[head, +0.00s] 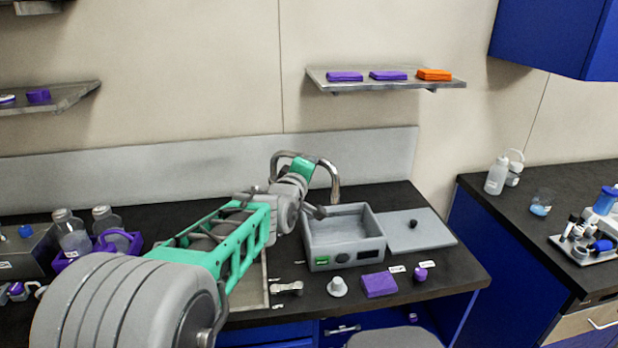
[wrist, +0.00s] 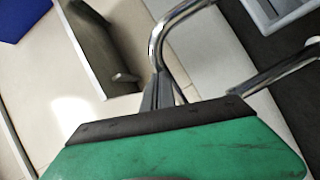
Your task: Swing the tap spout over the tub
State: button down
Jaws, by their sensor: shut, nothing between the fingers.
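The chrome tap spout (head: 333,178) arches behind my arm in the head view. Its visible down-tube ends by the back-left part of the grey tub (head: 374,222). I cannot tell whether the outlet is over the tub's inside. In the wrist view the curved spout (wrist: 157,42) runs close beside my gripper (wrist: 163,78). The fingers are shut with nothing between them, and whether they touch the spout is unclear. A corner of the tub (wrist: 283,14) shows at the top right there. In the head view my arm hides the fingers and the tap's base.
A flat grey lid (head: 425,232) lies right of the tub. A white cone-shaped piece (head: 337,288) and a purple box (head: 379,285) stand in front. A purple rack with bottles (head: 118,241) is at left. A shelf (head: 390,83) hangs above. A floor gap separates the right bench (head: 535,205).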

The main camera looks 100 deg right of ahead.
jog(key=shift+s+d+r+n+t+h+b, duration=0.3)
jog(key=shift+s+d+n+t+b, duration=0.1)
jog(key=shift+s+d+t+b, duration=0.15)
jog(key=shift+s+d+r+n+t+h+b, duration=0.25)
jog(key=shift+s+d+n+t+b, duration=0.2)
jog(key=shift+s+t, duration=0.15)
jog(key=shift+a, duration=0.1)
